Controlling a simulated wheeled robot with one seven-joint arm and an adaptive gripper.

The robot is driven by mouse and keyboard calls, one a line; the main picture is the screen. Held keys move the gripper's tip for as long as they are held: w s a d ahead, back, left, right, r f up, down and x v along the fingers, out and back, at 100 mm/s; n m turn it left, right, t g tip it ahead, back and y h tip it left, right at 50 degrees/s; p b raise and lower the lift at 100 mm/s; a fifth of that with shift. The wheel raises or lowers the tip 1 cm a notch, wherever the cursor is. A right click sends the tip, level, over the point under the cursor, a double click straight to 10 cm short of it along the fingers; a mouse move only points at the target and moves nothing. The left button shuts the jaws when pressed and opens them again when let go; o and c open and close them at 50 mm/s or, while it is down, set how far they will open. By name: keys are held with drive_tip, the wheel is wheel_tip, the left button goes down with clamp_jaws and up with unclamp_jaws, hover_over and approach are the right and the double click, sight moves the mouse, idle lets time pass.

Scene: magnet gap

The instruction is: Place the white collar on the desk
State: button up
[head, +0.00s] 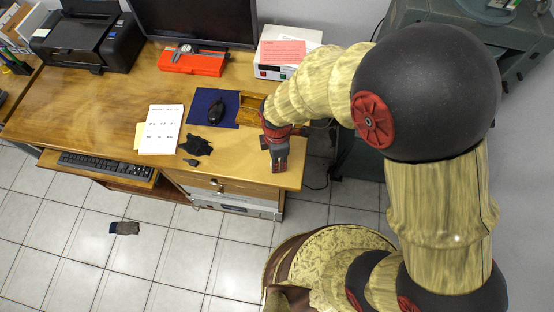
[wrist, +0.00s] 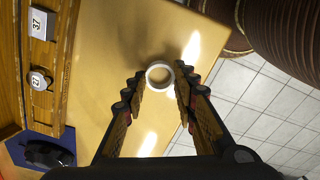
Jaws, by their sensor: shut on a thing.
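The white collar (wrist: 159,65) is a small ring between my fingertips in the wrist view, with yellowish wood showing through its hole. My gripper (wrist: 160,82) is shut on it, one finger on each side. In the head view my gripper (head: 275,163) points down over the front right part of the wooden desk (head: 240,172); the collar cannot be made out there. The desk top also lies below the collar in the wrist view (wrist: 110,85). I cannot tell whether the collar touches the desk or hangs above it.
A wooden tray (head: 250,107) lies behind my gripper; a box marked 37 (wrist: 39,24) and a round labelled piece (wrist: 39,80) are in it. A mouse (head: 216,110) lies on a blue mat (head: 200,100). A black flat item (head: 196,146) lies left.

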drive_tip(key=shift+f, duration=0.15)
drive_tip(key=o, duration=1.1)
drive_tip(key=shift+c, duration=0.2)
drive_tip(key=w+d+r+m+t+p, duration=0.1)
drive_tip(key=d+r+m+p, duration=0.15)
drive_tip(key=r, duration=0.85)
drive_tip(key=w+d+r+m+p, duration=0.1)
drive_tip(key=d+r+m+p, duration=0.2)
drive_tip(key=r, duration=0.7)
drive_tip(key=s+d+r+m+t, duration=0.2)
drive_tip(key=s+d+r+m, duration=0.2)
drive_tip(key=d+r+m, duration=0.3)
drive_tip(key=s+d+r+m+t+b, duration=0.1)
drive_tip(key=s+d+r+m+t, duration=0.1)
drive_tip(key=s+d+r+m, duration=0.3)
drive_tip(key=d+r+m, duration=0.3)
drive_tip(key=d+m, duration=0.1)
drive_tip(key=d, duration=0.1)
drive_tip(key=shift+s+d+r+t, duration=0.15)
drive_tip(key=shift+s+t, duration=0.15)
